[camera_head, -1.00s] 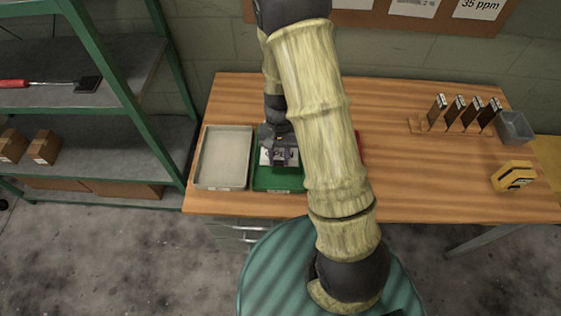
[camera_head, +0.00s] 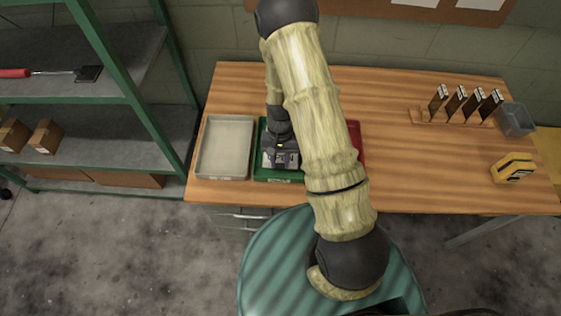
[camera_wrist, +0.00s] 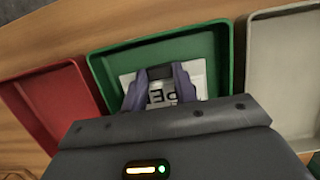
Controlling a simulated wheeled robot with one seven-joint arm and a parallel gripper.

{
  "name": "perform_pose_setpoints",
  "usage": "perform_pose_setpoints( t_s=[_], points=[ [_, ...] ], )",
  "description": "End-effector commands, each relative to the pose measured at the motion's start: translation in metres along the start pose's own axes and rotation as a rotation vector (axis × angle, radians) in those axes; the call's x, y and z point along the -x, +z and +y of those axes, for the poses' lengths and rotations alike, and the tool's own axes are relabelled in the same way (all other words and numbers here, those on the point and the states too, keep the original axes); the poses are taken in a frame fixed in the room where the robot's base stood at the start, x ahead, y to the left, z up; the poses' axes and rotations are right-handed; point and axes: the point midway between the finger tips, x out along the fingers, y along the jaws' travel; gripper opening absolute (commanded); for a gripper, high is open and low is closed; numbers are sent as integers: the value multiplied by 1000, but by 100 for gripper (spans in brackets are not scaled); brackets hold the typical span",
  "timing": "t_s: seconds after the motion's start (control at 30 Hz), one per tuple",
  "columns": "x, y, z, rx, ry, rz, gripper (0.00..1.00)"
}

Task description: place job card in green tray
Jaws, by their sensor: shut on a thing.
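The job card (camera_wrist: 205,78) is white with dark letters and lies within the outline of the green tray (camera_wrist: 224,60) in the wrist view. My gripper (camera_wrist: 162,72) is shut on the card, its two purple-grey fingers over the tray. In the head view the green tray (camera_head: 261,128) is on the bench between the grey and red trays, and my gripper (camera_head: 281,160) is low over it. The card is mostly hidden by the gripper there. I cannot tell whether the card touches the tray floor.
A grey tray (camera_head: 225,117) stands left of the green one, and a red tray (camera_head: 358,130) right of it, partly behind my arm. A wooden rack (camera_head: 440,118) with several dark cards, a grey bin (camera_head: 515,118) and a yellow device (camera_head: 514,168) are at right. Bench between is clear.

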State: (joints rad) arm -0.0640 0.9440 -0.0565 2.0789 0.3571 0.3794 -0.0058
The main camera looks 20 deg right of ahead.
Motion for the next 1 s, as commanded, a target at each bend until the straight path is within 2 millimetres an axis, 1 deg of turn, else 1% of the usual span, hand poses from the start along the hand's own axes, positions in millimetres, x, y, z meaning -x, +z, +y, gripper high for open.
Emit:
perform_pose_setpoints(
  t_s=[0.03, 0.13, 0.53, 0.57, 0.63, 0.67, 0.9, 1.0],
  points=[
    [-7, -2, 0, -1, 0, -2, 12],
    [-15, -3, 0, 0, 0, -1, 12],
    [-20, -5, 1, -2, -1, 1, 12],
    [-19, -5, 1, -2, -1, 1, 34],
    [-19, -5, 1, -3, -1, 1, 48],
    [-19, -5, 1, -3, -1, 1, 50],
    [-18, -5, 1, -3, -1, 0, 50],
    [-15, -4, 1, -2, -1, 1, 50]
  ],
)
